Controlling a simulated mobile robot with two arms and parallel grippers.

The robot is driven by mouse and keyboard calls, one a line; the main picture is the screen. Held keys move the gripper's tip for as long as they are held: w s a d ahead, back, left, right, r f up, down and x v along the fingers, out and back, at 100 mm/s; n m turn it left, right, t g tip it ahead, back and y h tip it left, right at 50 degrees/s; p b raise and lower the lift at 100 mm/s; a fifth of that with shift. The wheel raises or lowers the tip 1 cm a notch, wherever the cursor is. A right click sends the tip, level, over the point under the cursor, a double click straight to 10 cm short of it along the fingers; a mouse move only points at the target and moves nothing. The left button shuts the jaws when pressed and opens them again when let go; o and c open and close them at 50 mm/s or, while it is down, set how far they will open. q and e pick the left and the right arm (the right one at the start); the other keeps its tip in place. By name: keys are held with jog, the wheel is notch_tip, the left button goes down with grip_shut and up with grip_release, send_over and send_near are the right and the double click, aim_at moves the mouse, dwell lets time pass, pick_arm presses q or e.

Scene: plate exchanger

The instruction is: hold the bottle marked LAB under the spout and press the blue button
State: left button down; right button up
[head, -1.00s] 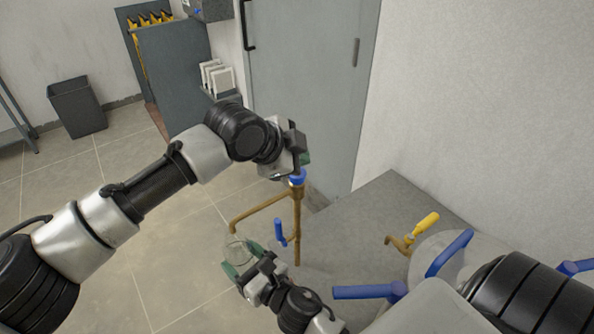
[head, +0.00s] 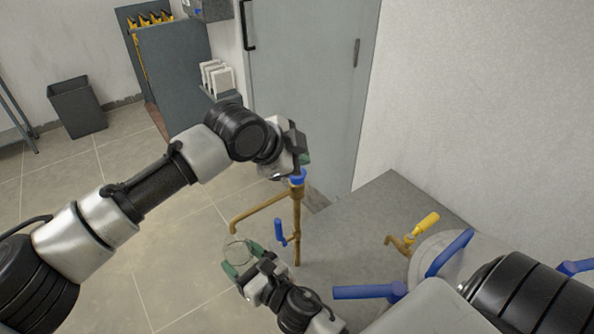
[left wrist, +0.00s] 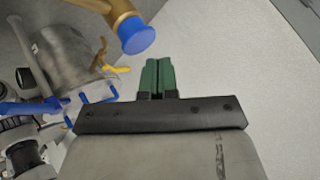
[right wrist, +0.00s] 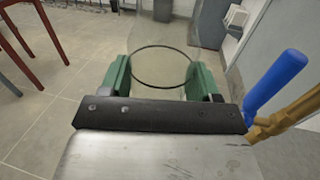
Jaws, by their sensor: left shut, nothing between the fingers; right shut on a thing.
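The blue button (head: 297,180) caps the upright brass pipe. It also shows in the left wrist view (left wrist: 137,35), ahead and left of the fingertips. My left gripper (head: 303,159) is shut and empty, close by the button; in its wrist view the green fingers (left wrist: 158,75) look apart from it. A clear bottle (head: 237,249) is held in my right gripper (head: 241,262), below the end of the brass spout (head: 233,226). In the right wrist view the green fingers (right wrist: 160,80) flank its round dark rim (right wrist: 163,47). No LAB marking is readable.
A blue lever (head: 279,231) sits on the brass pipe, right of the bottle. A grey vessel with a yellow-handled tap (head: 425,224) and blue handles (head: 449,253) stands at right. A grey door (head: 305,90) and white wall lie behind.

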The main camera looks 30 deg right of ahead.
pick_arm(q)
jog(key=shift+f, duration=0.1)
jog(key=shift+f, duration=0.3)
jog(key=shift+f, duration=0.5)
dwell(7.1)
